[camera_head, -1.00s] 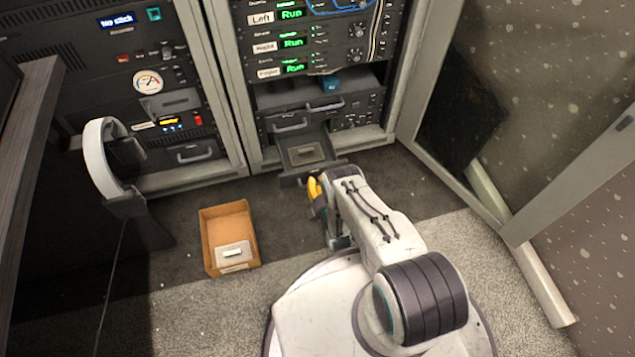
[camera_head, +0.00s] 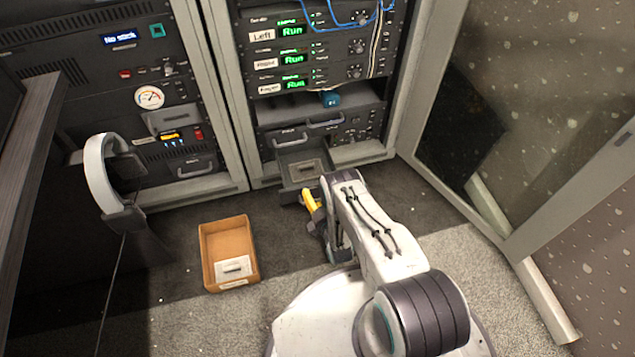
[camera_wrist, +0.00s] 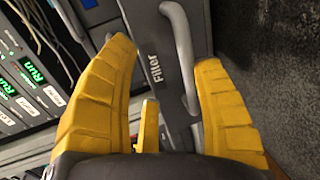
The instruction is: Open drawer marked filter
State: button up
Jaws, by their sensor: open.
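The drawer front marked Filter (camera_wrist: 154,66) fills the middle of the wrist view, with its grey bar handle (camera_wrist: 183,58) to the right of the lettering. My gripper (camera_wrist: 163,52) is open, its yellow fingers on either side of the label and handle. The handle is nearer the right finger; I cannot tell whether they touch. In the head view a lower drawer (camera_head: 286,175) of the middle rack is pulled out, with a flat grey item (camera_head: 306,171) inside. My gripper (camera_head: 311,202) is close in front of that drawer, whose label is not readable there.
A shut drawer handle (camera_head: 290,138) shows behind the pulled-out drawer. An open cardboard box (camera_head: 228,225) stands on the floor at left. An open rack door (camera_head: 440,190) stands at right. A headset (camera_head: 100,170) hangs at left. Dark carpet lies around my gripper.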

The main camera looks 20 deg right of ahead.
notch_tip(320, 180, up, 8)
jog(key=shift+w, duration=0.2)
jog(key=shift+f, duration=0.25)
dwell(0.3)
